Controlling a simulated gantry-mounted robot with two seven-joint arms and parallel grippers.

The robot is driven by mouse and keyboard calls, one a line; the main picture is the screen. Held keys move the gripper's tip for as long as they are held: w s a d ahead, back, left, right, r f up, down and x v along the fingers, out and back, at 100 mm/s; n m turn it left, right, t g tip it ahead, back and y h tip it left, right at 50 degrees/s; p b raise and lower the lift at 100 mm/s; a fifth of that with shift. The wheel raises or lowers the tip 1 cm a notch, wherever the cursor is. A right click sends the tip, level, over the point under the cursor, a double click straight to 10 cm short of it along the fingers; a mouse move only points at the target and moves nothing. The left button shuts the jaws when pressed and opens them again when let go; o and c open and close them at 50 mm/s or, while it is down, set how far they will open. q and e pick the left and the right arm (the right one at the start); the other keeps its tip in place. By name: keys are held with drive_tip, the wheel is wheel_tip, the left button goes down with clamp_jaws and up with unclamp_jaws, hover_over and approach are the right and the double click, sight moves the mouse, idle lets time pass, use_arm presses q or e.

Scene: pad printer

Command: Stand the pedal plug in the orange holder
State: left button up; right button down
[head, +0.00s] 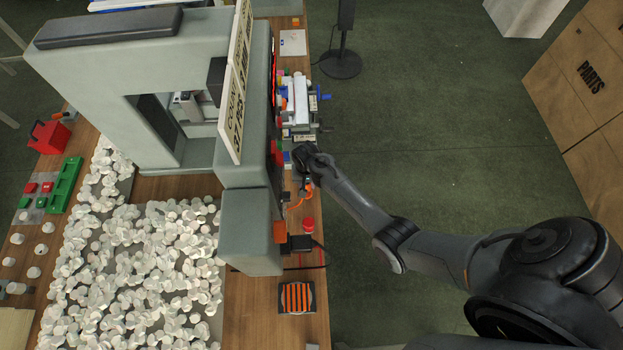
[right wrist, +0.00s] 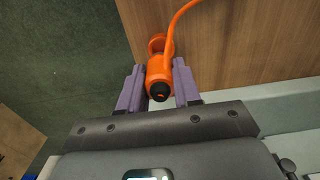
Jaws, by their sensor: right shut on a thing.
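The pedal plug (right wrist: 160,72) is an orange cylinder with a black end, with an orange cable running off to the upper right in the right wrist view. My right gripper (right wrist: 160,90) has its two purple fingers shut on the plug, one on each side. A round orange piece (right wrist: 156,43) shows just behind the plug; I cannot tell whether it is the holder or whether they touch. In the head view my right gripper (head: 307,182) is at the table's right edge beside the grey machine, with the orange cable (head: 297,204) near it. My left gripper is out of view.
The grey pad printer (head: 250,222) stands directly left of my right gripper. A red button (head: 308,224) and a black pad with orange stripes (head: 297,297) are lower on the wooden table. A fixture with blue knobs (head: 299,100) is above. Green floor lies open to the right.

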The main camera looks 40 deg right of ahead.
drive_tip(key=shift+w, duration=0.1)
idle(0.3)
drive_tip(key=shift+r+p, duration=0.25)
drive_tip(key=shift+p, duration=0.35)
drive_tip(key=shift+f+b, duration=1)
drive_tip(key=shift+f, duration=0.4)
drive_tip(key=shift+f, duration=0.2)
drive_tip(key=shift+f+b, duration=0.65)
drive_tip(key=shift+f, duration=0.1)
drive_tip(key=c, duration=0.7)
unclamp_jaws()
